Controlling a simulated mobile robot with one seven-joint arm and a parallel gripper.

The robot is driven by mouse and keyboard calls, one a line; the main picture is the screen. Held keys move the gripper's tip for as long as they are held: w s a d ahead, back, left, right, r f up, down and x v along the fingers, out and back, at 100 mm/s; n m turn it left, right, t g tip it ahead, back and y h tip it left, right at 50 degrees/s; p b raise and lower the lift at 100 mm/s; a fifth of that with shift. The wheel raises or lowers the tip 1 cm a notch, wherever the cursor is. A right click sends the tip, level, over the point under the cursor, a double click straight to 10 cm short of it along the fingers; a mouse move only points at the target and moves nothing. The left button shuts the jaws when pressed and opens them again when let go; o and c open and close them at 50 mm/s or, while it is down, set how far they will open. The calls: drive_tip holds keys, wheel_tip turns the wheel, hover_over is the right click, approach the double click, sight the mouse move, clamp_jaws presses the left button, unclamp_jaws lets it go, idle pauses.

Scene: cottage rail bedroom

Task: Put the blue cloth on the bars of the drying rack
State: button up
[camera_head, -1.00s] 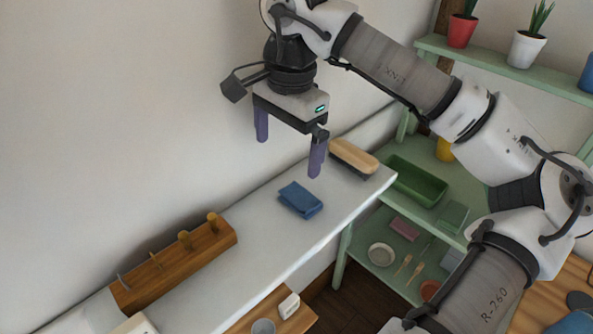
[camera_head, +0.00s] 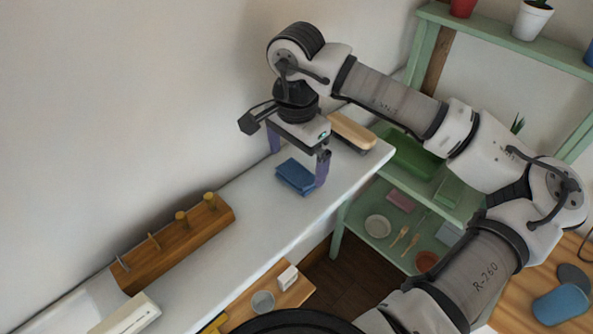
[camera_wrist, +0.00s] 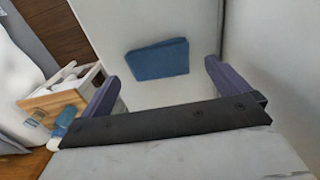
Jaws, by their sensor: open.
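The blue cloth (camera_head: 294,177), folded into a small flat pad, lies on the white ledge along the wall. It also shows in the wrist view (camera_wrist: 157,59), ahead of and between the two purple fingers. My gripper (camera_head: 298,158) is open and empty, pointing down close above the cloth. Its right finger is beside the cloth's right end in the head view; I cannot tell whether it touches. I cannot make out a drying rack with bars for certain.
A wooden block with pegs and hooks (camera_head: 180,245) lies along the ledge at left. A wooden-backed brush (camera_head: 352,131) lies just behind my gripper. A green shelf unit (camera_head: 339,240) stands at right. The ledge between cloth and peg block is clear.

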sight(296, 170)
drive_tip(key=shift+f, duration=1.65)
drive_tip(key=c, duration=1.1)
drive_tip(key=shift+o, duration=0.2)
drive_tip(key=shift+r, duration=0.1)
